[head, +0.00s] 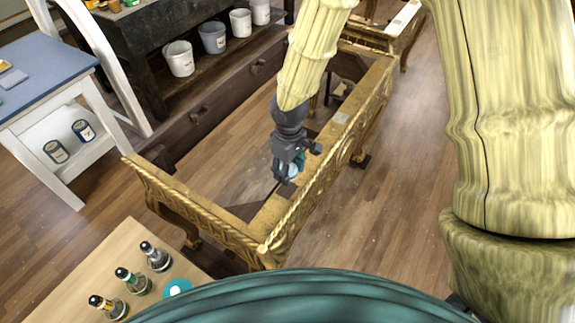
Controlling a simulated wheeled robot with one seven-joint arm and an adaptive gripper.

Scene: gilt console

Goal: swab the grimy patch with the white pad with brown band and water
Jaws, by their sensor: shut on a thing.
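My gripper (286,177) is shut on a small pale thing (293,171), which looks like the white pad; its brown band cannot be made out. The gripper points down at the inner edge of the gilt console's long rail (273,214). I cannot tell whether the pad touches the rail. A darker spot (311,133) shows on the rail behind the gripper; whether it is the grimy patch or shadow is unclear. Three bottles stand on the light wood table: one with a grey band (156,258), one green (134,282), one yellow (108,306). Which holds water cannot be told.
The light wood table (92,267) also bears a teal disc with a white centre (177,289). A white table with a blue top (40,72) stands at left, with two cans below. A dark bench (150,45) with several buckets is behind. Wood floor (400,210) is open at right.

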